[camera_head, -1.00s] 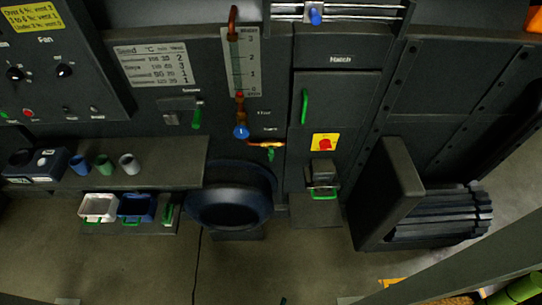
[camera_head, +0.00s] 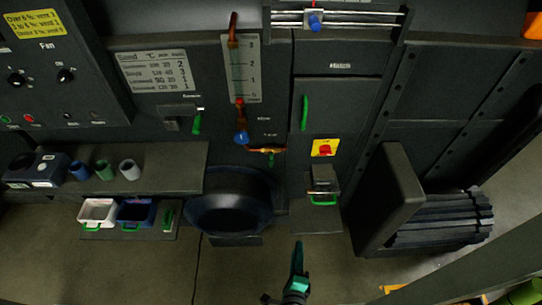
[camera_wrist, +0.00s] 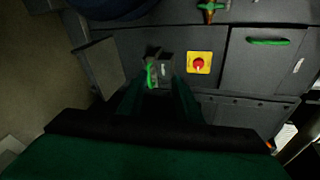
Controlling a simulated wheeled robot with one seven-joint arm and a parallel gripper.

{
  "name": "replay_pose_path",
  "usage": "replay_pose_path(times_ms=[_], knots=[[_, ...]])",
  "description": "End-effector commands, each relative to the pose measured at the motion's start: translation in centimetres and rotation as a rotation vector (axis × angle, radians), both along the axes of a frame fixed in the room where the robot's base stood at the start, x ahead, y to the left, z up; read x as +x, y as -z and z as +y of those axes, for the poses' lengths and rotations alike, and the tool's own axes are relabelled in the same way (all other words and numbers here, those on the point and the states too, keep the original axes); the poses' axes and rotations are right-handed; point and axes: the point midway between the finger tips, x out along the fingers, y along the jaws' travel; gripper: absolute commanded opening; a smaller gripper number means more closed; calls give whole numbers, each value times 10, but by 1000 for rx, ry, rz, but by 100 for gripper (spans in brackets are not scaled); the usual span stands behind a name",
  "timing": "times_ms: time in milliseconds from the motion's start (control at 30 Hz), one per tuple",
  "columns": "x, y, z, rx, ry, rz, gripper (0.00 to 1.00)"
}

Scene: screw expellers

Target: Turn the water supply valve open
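A small brass valve (camera_head: 266,151) with a green handle hangs low on the machine front, left of the hatch column. It also shows at the top of the wrist view (camera_wrist: 210,8). A blue knob (camera_head: 241,138) sits just up and left of it, below the sight gauge (camera_head: 240,70). The labels nearby are too small to tell which one is the water supply valve. My gripper (camera_head: 298,247) is low in the head view, below and apart from both. In the wrist view its two dark green fingers (camera_wrist: 158,95) stand apart with nothing held between them.
A small box with a green handle (camera_head: 323,190) stands on a ledge, under a red switch on a yellow plate (camera_head: 326,147). A dark round tub (camera_head: 230,202) lies below the valve. A slanted panel (camera_head: 388,205) juts out at right. Floor is open in front.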

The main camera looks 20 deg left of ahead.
Motion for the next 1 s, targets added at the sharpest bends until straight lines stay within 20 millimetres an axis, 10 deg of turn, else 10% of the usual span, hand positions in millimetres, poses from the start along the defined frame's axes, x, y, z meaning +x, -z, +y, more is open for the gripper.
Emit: replay_pose_path(times_ms=[500,1000], knots=[[177,-57,121,1085,-85,289,32],[225,-94,164,1339,-143,400,32]])
